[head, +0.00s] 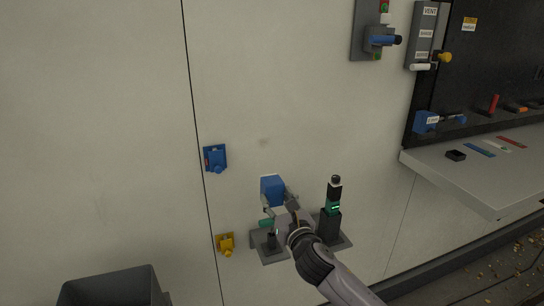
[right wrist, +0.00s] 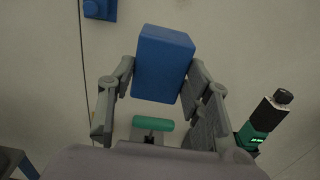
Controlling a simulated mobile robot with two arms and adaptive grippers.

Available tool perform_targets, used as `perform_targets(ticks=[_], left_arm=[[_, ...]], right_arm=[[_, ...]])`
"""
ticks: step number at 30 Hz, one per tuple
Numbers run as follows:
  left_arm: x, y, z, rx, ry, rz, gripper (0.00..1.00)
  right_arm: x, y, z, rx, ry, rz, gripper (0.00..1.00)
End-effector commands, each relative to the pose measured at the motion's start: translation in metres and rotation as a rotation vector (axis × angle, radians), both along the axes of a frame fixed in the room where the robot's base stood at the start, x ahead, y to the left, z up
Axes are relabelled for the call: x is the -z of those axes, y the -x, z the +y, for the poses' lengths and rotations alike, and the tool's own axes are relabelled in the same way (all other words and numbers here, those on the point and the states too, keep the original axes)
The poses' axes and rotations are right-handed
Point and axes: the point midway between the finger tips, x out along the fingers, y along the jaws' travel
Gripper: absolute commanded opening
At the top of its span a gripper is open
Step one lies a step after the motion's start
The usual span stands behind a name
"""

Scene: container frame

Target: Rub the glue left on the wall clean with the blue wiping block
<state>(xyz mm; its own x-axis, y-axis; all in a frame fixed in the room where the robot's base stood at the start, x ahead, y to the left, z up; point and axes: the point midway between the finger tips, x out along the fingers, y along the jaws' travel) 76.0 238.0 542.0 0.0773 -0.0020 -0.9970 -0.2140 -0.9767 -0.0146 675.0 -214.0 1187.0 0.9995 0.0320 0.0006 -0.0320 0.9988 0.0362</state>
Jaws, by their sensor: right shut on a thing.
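The blue wiping block (head: 272,188) is held in my right gripper (head: 275,199) in front of the pale wall (head: 120,100). In the right wrist view the block (right wrist: 163,64) sits between the two fingers of my right gripper (right wrist: 165,85), its upper part sticking out past them. A faint grey smudge (head: 264,142) shows on the wall a little above the block; I cannot tell for sure that it is the glue. I cannot tell whether the block touches the wall. My left gripper is not in view.
A grey shelf (head: 263,252) below holds a green-handled tool (right wrist: 152,123) and a black device with a green band (head: 333,208). Blue (head: 215,158) and yellow (head: 226,243) fittings sit left on the wall. A work ledge (head: 480,178) juts out at right.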

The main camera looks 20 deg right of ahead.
Motion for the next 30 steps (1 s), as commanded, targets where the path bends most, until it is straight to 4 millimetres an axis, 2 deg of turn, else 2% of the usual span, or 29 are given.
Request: perform_targets(ticks=[1, 4, 7, 10, 15, 19, 23, 30], left_arm=[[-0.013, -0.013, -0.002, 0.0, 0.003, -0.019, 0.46], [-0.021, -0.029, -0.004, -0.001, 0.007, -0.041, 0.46], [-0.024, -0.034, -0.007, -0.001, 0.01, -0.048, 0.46], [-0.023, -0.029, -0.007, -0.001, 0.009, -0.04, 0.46], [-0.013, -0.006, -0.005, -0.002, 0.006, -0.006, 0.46], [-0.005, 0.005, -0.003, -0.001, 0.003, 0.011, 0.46], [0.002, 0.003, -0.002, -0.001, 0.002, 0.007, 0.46], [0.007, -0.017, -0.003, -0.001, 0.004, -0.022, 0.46]], right_arm=[[-0.024, -0.016, -0.004, 0.001, 0.001, -0.006, 0.16], [-0.045, -0.037, -0.009, 0.0, 0.001, -0.004, 0.16], [-0.057, -0.049, -0.012, -0.001, 0.0, -0.002, 0.16], [-0.06, -0.055, -0.013, -0.002, 0.0, 0.0, 0.16], [-0.059, -0.067, -0.013, -0.001, 0.0, -0.001, 0.16], [-0.058, -0.081, -0.013, -0.001, -0.001, -0.001, 0.16], [-0.058, -0.094, -0.012, -0.002, -0.002, -0.001, 0.16], [-0.059, -0.11, -0.011, -0.002, 0.0, 0.0, 0.16]])
